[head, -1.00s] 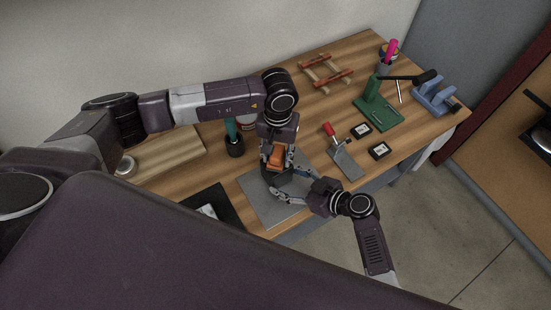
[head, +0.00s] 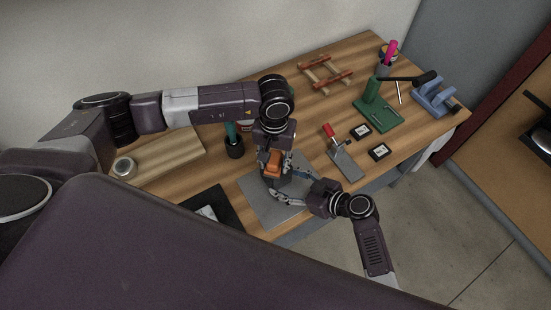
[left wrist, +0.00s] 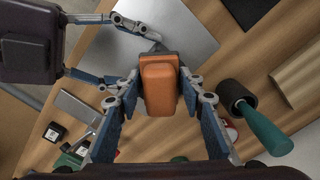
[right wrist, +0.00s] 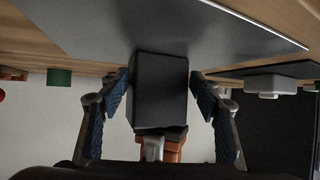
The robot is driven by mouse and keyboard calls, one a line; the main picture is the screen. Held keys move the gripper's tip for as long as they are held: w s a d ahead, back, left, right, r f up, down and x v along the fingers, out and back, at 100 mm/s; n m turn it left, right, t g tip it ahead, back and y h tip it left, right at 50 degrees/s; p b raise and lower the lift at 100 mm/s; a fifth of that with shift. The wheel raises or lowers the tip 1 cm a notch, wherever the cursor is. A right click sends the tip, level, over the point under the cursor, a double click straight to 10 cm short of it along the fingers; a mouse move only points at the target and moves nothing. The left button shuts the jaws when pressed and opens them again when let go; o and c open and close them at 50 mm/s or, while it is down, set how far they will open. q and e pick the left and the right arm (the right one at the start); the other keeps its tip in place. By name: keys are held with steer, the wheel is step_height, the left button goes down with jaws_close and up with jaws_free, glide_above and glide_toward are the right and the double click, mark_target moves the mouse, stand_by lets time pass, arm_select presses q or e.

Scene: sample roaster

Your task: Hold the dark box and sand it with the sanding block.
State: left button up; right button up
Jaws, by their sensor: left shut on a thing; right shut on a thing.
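The orange sanding block (head: 273,164) is between the fingers of my left gripper (head: 275,166), which is shut on it. The block fills the middle of the left wrist view (left wrist: 161,88). The dark box (right wrist: 160,85) is between the fingers of my right gripper (right wrist: 160,92), which is shut on it. In the head view it is partly hidden by the grippers, above the grey mat. In the right wrist view part of the orange block shows at the box's lower edge. They are close together; I cannot tell whether they touch.
The grey mat (head: 262,205) lies under both grippers. A dark cup (head: 235,148) with a teal handle stands left of my left gripper. A red-handled scraper-like tool (head: 343,160) and two small labelled squares (head: 379,151) lie to the right. A green stand (head: 378,111) is farther back.

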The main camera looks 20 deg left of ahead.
mark_target(276, 154)
arm_select(q)
steer(key=shift+w+f, duration=0.1)
steer(key=shift+w, duration=1.4)
steer(key=shift+s+f, duration=0.1)
steer(key=shift+s, duration=1.5)
steer(key=shift+w, duration=1.55)
steer(key=shift+s, duration=0.8)
steer(key=shift+r, duration=2.55)
